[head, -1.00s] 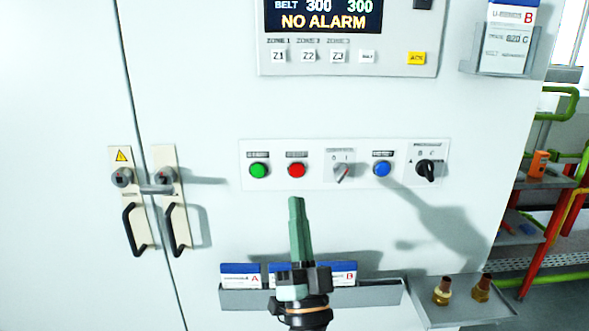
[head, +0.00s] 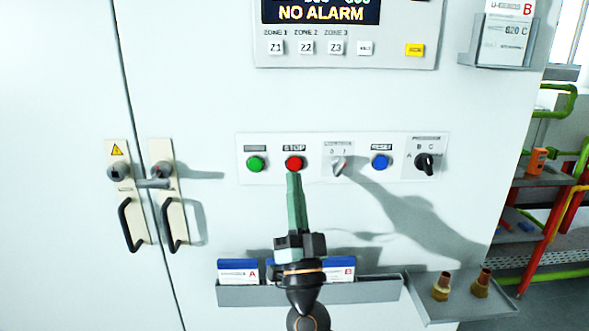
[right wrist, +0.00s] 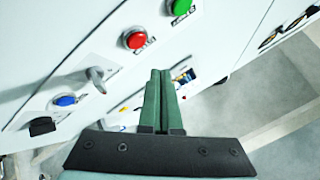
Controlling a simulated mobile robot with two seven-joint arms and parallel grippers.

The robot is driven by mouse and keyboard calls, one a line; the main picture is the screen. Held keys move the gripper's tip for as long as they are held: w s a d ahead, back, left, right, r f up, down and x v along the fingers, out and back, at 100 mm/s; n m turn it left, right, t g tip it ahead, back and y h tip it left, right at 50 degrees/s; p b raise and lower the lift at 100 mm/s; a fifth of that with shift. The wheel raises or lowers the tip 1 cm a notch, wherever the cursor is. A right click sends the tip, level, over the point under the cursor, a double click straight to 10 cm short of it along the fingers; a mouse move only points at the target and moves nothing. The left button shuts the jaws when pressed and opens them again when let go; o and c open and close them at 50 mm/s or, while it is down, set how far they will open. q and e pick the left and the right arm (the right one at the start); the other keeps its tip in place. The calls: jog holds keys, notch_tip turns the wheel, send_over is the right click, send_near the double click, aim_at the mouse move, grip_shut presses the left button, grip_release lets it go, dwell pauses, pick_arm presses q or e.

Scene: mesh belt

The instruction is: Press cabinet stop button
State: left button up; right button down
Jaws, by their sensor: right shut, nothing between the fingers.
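The red STOP button (head: 294,163) sits on the white button panel (head: 310,172) of the cabinet, between the green button (head: 256,164) and a rotary switch (head: 339,166). My right gripper (head: 293,176) is shut and empty, its green fingertips just below the red button in the head view. In the right wrist view the red button (right wrist: 134,40) lies beyond and to the left of the shut fingertips (right wrist: 158,74), with a visible gap in the picture. Whether the tips touch the panel, I cannot tell. My left gripper is not in view.
A blue button (head: 381,162) and a black selector (head: 425,164) are to the right. A grey card holder (head: 310,292) is below the panel, behind my right arm. A shelf with brass fittings (head: 440,287) juts out at lower right. Door handles (head: 130,225) are at left.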

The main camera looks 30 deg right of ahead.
aim_at(292, 159)
jog(key=shift+w+d, duration=0.45)
jog(key=shift+w, duration=0.25)
jog(key=shift+w+d, duration=0.4)
jog(key=shift+w, duration=0.25)
dwell(1.1)
jog(key=shift+w+d, duration=0.2)
jog(key=shift+w, duration=0.15)
jog(key=shift+w+d, duration=0.25)
jog(key=shift+w, duration=0.15)
dwell(0.6)
jog(key=shift+s+a, duration=0.1)
jog(key=shift+s, duration=0.05)
jog(key=shift+s+a+p, duration=0.35)
jog(key=shift+s+p, duration=0.1)
jog(key=shift+s, duration=0.15)
